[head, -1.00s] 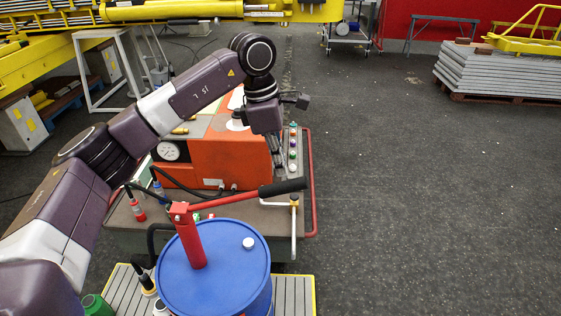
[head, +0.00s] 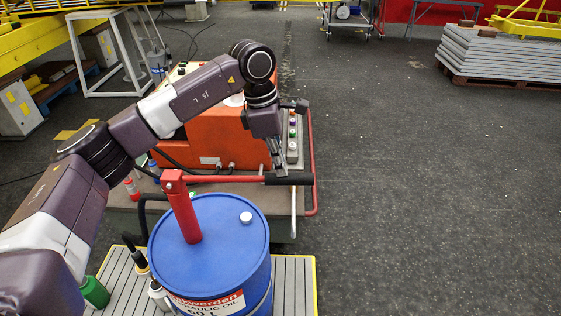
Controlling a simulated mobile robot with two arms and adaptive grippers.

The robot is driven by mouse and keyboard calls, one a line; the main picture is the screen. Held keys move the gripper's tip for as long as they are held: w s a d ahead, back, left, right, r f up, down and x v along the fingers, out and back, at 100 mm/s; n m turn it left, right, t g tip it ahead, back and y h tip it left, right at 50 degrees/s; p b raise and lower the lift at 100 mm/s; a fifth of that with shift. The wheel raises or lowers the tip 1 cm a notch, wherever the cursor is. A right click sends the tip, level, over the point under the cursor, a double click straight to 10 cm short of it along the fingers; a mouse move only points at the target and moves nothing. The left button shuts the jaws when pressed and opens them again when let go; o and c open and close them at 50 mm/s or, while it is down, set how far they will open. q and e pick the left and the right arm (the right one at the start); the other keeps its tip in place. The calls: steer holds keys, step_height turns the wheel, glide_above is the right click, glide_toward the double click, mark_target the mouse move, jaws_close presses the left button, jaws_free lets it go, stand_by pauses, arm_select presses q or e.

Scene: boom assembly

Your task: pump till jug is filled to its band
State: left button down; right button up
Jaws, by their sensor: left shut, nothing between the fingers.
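A red hand pump (head: 182,206) stands on the blue drum (head: 250,262), which has a white cap on its lid. Its lever (head: 225,179) lies nearly level to the right and ends in a black grip (head: 290,179). My left gripper (head: 279,172) is shut with nothing between its fingers. Its fingertips are at the grip from above and appear to touch it. A thin pale pipe (head: 294,215) hangs down behind the grip. I cannot make out a jug or its band. My right gripper is out of view.
An orange machine (head: 225,137) on a bench stands behind the drum, with a red rail (head: 312,165) at its right. A green bottle (head: 95,292) and small containers stand left of the drum. The floor on the right is clear up to the stacked grey panels (head: 500,57).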

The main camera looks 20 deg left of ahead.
mark_target(279, 181)
arm_select(q)
step_height(279, 181, down, 5)
steer(key=b, duration=0.3)
steer(key=shift+a+f, duration=0.1)
steer(key=shift+f, duration=0.1)
step_height(279, 181, up, 20)
steer(key=p, duration=1.2)
steer(key=shift+p, duration=0.35)
steer(key=shift+f, duration=0.25)
step_height(279, 181, down, 19)
steer(key=b, duration=1.3)
steer(key=shift+f, duration=0.15)
step_height(279, 181, up, 20)
steer(key=p, duration=1.2)
steer(key=shift+f, duration=0.2)
steer(key=shift+w, duration=0.1)
steer(key=shift+f, duration=0.15)
